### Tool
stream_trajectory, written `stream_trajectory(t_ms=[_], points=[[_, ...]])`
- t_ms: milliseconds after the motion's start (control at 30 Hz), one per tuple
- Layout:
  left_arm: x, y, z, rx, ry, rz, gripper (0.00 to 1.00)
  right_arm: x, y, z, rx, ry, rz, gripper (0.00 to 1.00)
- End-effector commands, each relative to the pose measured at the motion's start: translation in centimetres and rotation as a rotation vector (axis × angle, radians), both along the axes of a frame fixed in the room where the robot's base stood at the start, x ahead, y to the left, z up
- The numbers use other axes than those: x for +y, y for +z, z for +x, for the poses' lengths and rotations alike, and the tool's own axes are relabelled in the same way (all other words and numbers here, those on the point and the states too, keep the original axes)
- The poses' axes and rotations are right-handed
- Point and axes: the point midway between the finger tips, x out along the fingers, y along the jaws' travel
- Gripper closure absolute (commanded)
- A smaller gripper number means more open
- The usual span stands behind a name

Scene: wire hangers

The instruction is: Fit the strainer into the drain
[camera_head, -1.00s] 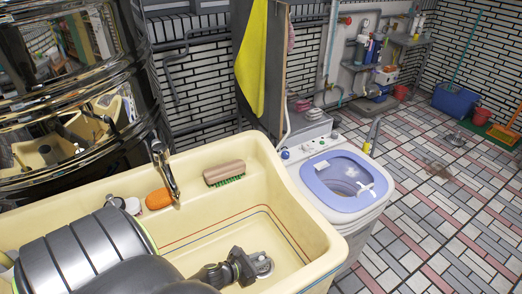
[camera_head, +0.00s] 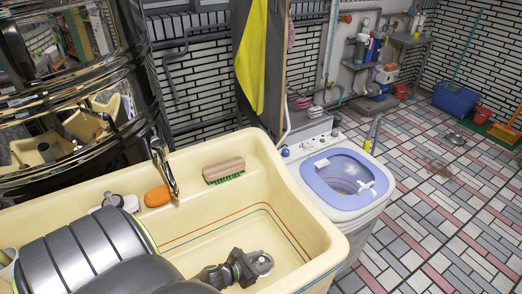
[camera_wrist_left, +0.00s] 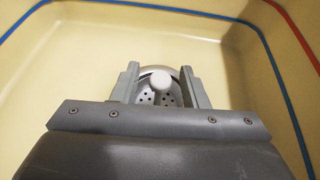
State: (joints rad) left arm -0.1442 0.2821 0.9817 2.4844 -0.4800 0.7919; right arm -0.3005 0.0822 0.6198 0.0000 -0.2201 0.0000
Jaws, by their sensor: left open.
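The strainer (camera_wrist_left: 158,92) is a round, perforated metal disc with a pale knob (camera_wrist_left: 160,79) at its centre. It lies at the sink bottom, and a dark crescent shows beyond its far edge. In the head view the round metal drain fitting (camera_head: 263,261) sits in the cream sink (camera_head: 205,245). My left gripper (camera_head: 252,263) is low in the sink at the drain. In the left wrist view its open fingers (camera_wrist_left: 159,72) stand on both sides of the knob. The strainer's near part is hidden behind the gripper body, and I cannot tell whether it is fully seated. My right gripper is not visible.
A brush (camera_head: 224,171), an orange sponge (camera_head: 158,196) and a faucet (camera_head: 163,165) are on the sink's back ledge. A small washing machine (camera_head: 343,184) stands to the right. The tiled floor further right is largely clear.

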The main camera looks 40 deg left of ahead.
Motion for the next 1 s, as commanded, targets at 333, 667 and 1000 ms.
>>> stream_trajectory(t_ms=[333,667,1000], points=[[0.5,1.5,-2.4,0.003,0.001,0.001,0.6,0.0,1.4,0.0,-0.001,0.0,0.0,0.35],[1.8,4.2,-8.7,0.002,0.0,0.001,0.6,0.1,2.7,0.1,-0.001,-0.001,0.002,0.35],[2.2,5.0,-10.9,0.0,0.0,0.001,0.6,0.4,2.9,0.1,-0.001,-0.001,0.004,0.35]])
